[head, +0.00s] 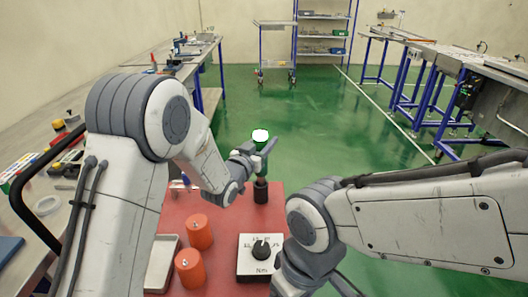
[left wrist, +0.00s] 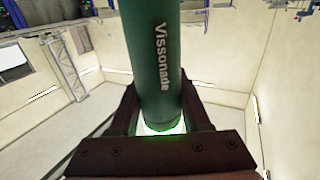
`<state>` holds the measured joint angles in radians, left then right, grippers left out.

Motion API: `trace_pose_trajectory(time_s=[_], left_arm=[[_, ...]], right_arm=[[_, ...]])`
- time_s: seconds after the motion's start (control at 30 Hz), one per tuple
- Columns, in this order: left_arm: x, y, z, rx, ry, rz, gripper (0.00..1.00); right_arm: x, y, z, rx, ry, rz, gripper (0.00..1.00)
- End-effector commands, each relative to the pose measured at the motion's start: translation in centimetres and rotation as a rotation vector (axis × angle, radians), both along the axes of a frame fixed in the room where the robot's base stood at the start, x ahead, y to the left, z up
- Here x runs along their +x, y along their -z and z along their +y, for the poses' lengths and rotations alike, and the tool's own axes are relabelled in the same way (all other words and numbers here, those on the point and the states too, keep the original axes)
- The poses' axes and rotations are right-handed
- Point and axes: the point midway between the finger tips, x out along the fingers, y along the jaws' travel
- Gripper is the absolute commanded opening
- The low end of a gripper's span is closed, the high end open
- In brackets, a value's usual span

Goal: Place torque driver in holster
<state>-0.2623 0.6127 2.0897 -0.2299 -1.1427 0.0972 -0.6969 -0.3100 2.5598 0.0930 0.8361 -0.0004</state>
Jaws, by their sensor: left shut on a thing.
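The torque driver is a green cylinder with a glowing white end (head: 260,135). It stands about upright in the head view, and its green body with the word "Vissonade" fills the middle of the left wrist view (left wrist: 155,60). My left gripper (head: 262,150) is shut on it; the dark jaws (left wrist: 160,125) flank its body. A black cylindrical piece (head: 261,190) shows directly below the driver, over the red work surface (head: 228,205). I cannot tell whether it is the holster or the driver's lower part. My right gripper (head: 338,287) is partly cut off at the bottom edge.
Two orange cylinders (head: 200,232) (head: 189,268) and a white box with a black dial (head: 260,255) stand on the red surface. A grey tray (head: 160,262) lies at its left. A metal bench with tools (head: 45,170) runs along the left.

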Motion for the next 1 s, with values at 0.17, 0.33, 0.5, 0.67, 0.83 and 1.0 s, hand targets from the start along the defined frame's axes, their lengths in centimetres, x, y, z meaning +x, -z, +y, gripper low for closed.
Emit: trace_pose_trajectory(time_s=[0.17, 0.33, 0.5, 0.67, 0.83, 1.0], left_arm=[[0.0, 2.2, 0.0, -0.001, 0.000, -0.002, 0.00], [0.0, 2.5, 0.0, -0.001, 0.000, -0.004, 0.00], [0.0, 2.6, 0.0, -0.001, 0.000, -0.004, 0.00], [0.0, 3.0, 0.0, 0.001, 0.000, 0.002, 0.66], [0.0, 3.0, 0.0, 0.001, 0.000, 0.002, 0.77], [0.0, 2.9, 0.0, 0.001, 0.000, 0.002, 0.77]], right_arm=[[0.0, 0.0, 0.0, 0.000, 0.000, 0.000, 0.78], [0.0, 0.0, 0.0, 0.000, 0.000, 0.000, 0.78], [0.0, 0.1, 0.0, 0.000, 0.000, 0.000, 0.78], [0.0, 0.3, 0.0, 0.000, 0.000, 0.000, 0.78], [0.0, 0.3, 0.0, 0.000, 0.000, 0.000, 0.78], [0.0, 0.2, 0.0, 0.000, 0.000, 0.000, 0.78]])
